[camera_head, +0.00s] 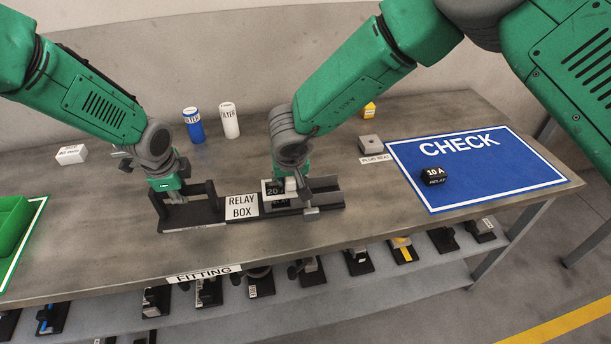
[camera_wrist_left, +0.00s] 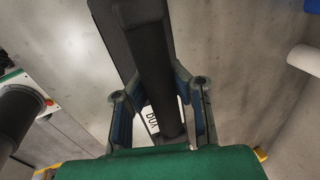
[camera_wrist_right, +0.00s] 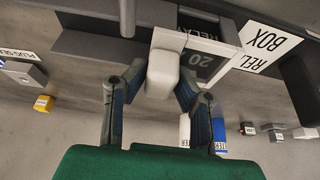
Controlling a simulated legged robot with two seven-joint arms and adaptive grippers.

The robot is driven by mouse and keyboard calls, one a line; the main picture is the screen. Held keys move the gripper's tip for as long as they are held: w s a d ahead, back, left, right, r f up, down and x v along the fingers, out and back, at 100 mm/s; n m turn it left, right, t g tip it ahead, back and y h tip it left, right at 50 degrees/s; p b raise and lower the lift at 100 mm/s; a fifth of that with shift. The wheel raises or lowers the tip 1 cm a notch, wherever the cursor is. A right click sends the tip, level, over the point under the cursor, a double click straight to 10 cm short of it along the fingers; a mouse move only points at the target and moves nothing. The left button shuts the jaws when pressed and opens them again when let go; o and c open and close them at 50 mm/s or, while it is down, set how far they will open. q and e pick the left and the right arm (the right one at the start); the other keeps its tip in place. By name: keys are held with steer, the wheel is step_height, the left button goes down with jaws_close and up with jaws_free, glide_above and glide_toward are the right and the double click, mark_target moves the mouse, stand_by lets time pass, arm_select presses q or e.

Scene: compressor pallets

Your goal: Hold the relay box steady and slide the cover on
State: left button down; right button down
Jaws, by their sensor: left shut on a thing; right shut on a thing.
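The black relay box (camera_head: 190,222) stands on the bench with a white RELAY BOX label (camera_head: 241,206) at its middle. My left gripper (camera_head: 168,190) is shut on a black bar at the box's left end; the bar runs between the fingers in the left wrist view (camera_wrist_left: 153,75). A black relay marked 20 (camera_wrist_right: 207,65) sits in the box right of the label. My right gripper (camera_wrist_right: 160,85) is shut on a pale block-shaped knob (camera_wrist_right: 163,62) beside this relay. The dark grey piece (camera_head: 325,190) on the box's right end may be the cover; its join to the knob is unclear.
A blue CHECK mat (camera_head: 470,190) with a 10 A relay (camera_head: 433,176) lies right. A grey plug seat block (camera_head: 370,143), a yellow piece (camera_head: 369,110), blue (camera_head: 194,125) and white (camera_head: 229,120) filters and a white box (camera_head: 71,154) stand behind. A green tray (camera_head: 12,222) is left.

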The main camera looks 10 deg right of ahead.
steer(key=shift+a, duration=0.3)
steer(key=c, duration=1.3)
jaws_free()
steer(key=shift+r, duration=0.1)
steer(key=v, duration=1.2)
steer(key=shift+d, duration=0.15)
